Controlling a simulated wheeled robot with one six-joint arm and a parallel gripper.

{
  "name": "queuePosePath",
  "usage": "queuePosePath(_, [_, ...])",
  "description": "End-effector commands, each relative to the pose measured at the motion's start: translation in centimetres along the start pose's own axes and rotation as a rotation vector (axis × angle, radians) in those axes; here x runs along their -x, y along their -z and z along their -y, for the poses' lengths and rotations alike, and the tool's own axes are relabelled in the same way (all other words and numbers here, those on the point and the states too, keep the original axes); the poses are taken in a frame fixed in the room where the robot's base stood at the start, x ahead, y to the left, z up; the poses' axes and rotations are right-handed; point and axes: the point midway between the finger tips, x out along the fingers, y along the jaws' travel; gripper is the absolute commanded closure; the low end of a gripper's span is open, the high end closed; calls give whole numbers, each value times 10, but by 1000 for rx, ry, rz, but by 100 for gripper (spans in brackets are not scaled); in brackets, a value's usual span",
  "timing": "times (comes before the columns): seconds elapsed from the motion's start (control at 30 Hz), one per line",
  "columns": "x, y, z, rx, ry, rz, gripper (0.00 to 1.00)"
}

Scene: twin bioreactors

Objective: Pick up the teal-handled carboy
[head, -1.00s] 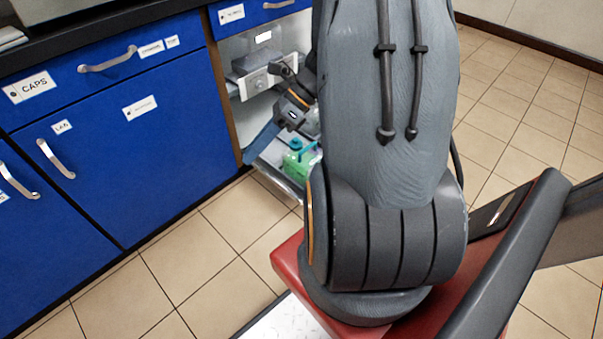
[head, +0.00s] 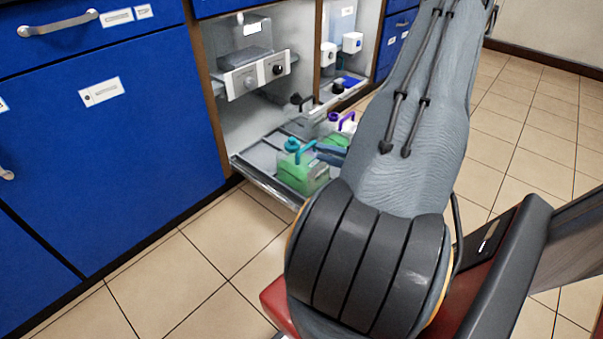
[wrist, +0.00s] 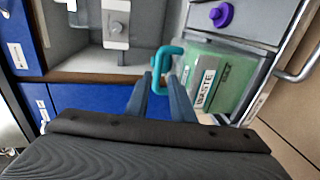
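The teal-handled carboy (head: 297,176) holds green liquid and stands upright on a low pull-out tray (head: 247,166) at the cabinet. Its teal handle loop rises from the top. In the wrist view the carboy (wrist: 212,85) shows a WASTE label, right of my fingers. My gripper (wrist: 160,76) is open, its two blue fingers apart with the lower part of the teal handle between their tips. Contact with the handle cannot be told. In the head view my gripper (head: 320,151) comes from the right at handle height, partly hidden by my arm.
A grey device with knobs (head: 255,74) is above. Blue cabinet doors (head: 110,150) are left. Tiled floor (head: 190,265) is clear in front.

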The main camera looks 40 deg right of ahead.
Motion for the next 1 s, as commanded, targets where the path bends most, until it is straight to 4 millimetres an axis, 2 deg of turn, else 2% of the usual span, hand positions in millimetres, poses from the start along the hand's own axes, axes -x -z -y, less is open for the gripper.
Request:
queuePosePath(0.1, [-14, 0, 1, 2, 0, -3, 78])
queuePosePath(0.37, [-31, -1, -1, 4, 0, -3, 78])
queuePosePath(0.7, [-71, -4, -2, 4, 0, -5, 78])
queuePosePath(0.93, [-72, -5, -4, 3, 0, -3, 78])
queuePosePath(0.97, [-72, -5, -4, 3, 0, -3, 80])
queuePosePath(1.0, [-72, -5, -4, 4, 0, -3, 87])
